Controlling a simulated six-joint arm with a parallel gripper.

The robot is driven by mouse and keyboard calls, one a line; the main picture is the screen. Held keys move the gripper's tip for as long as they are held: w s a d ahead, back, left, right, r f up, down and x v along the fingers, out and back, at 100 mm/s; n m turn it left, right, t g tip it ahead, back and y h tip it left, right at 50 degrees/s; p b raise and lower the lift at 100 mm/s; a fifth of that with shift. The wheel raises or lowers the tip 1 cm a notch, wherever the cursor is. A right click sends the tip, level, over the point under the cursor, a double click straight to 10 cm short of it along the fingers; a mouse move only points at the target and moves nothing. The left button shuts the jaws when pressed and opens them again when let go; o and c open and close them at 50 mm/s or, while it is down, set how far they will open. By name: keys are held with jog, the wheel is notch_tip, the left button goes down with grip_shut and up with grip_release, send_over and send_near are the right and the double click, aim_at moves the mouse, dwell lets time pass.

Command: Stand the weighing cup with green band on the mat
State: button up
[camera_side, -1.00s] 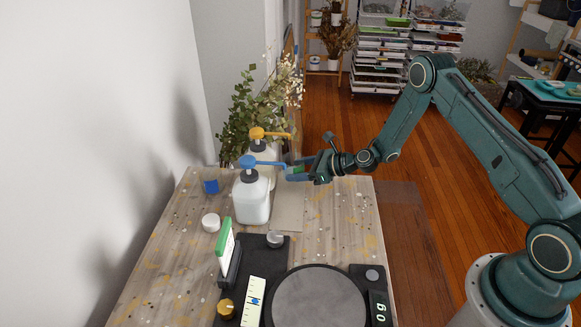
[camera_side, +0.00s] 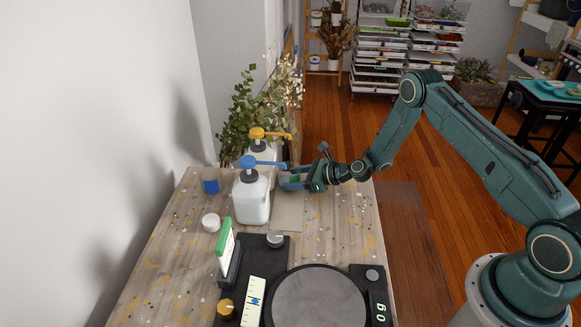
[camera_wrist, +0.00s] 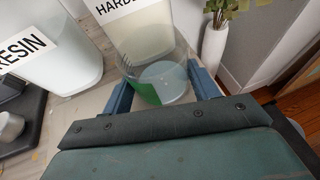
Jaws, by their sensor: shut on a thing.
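My gripper (camera_side: 291,183) is shut on the weighing cup with green band (camera_wrist: 146,91), a clear cup with a green patch on its side. In the wrist view my blue fingers (camera_wrist: 162,91) clasp the cup from both sides, and it looks empty. In the side view the cup is mostly hidden by my fingers, with a bit of green showing. A pale greyish mat (camera_side: 288,217) lies on the table just below and in front of my gripper. I cannot tell whether the cup's base touches anything.
The blue-pump resin bottle (camera_side: 252,200) stands left of the mat. The yellow-pump hardener bottle (camera_side: 262,153) is behind it, close to the cup. A blue-banded cup (camera_side: 210,183) stands far left. A scale (camera_side: 318,300) is in front. The table's right side is clear.

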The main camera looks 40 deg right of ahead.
jog(key=o, duration=1.1)
jog(key=shift+s+r, duration=0.1)
jog(key=v, duration=1.2)
